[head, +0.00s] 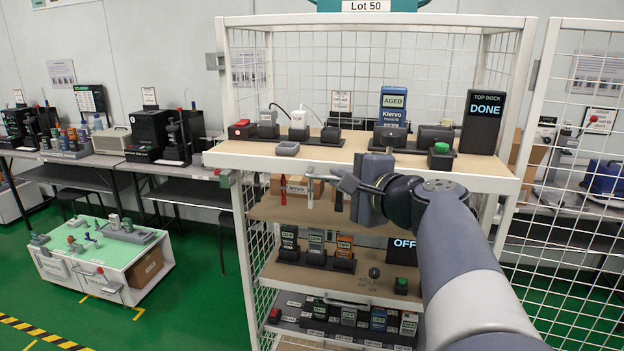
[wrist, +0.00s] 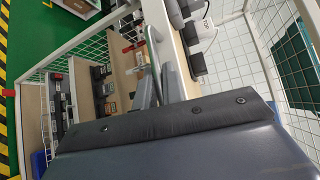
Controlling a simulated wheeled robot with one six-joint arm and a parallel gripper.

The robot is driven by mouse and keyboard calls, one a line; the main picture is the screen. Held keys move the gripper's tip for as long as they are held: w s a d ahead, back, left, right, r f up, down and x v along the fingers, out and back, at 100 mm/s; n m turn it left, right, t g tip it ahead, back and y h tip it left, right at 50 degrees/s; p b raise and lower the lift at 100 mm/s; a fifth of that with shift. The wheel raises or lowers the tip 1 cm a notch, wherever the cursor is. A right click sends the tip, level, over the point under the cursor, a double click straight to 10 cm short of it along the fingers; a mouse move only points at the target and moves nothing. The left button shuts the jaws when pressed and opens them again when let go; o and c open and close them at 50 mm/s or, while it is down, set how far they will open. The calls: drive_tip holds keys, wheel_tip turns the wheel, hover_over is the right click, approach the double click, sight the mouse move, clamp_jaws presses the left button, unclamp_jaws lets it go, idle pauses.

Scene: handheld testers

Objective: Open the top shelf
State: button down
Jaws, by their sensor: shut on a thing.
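The top shelf (head: 335,158) is a pale wooden board with a white front edge, carrying several testers. Its front edge appears to stand forward of the rack's left post; how far it is pulled out I cannot tell. A silver bar handle (head: 322,177) is at its front edge, and it shows as a bent metal bar in the wrist view (wrist: 154,62). My gripper (head: 341,182) is in front of the shelf edge, its fingers shut on the handle. In the wrist view the fingertips (wrist: 151,92) are partly hidden behind my gripper's dark body.
A sign reading DONE (head: 483,122) and a green button (head: 440,149) stand on the top shelf. Lower shelves hold more testers (head: 316,249) and an OFF sign (head: 403,251). A mesh panel (head: 575,200) is at right, a low white cart (head: 98,262) at left. Green floor between is clear.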

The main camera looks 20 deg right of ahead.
drive_tip(key=shift+s+a+f, duration=0.1)
drive_tip(key=shift+s+a, duration=0.55)
drive_tip(key=shift+s, duration=0.35)
drive_tip(key=c, duration=1.8)
unclamp_jaws()
drive_tip(key=shift+s, duration=0.1)
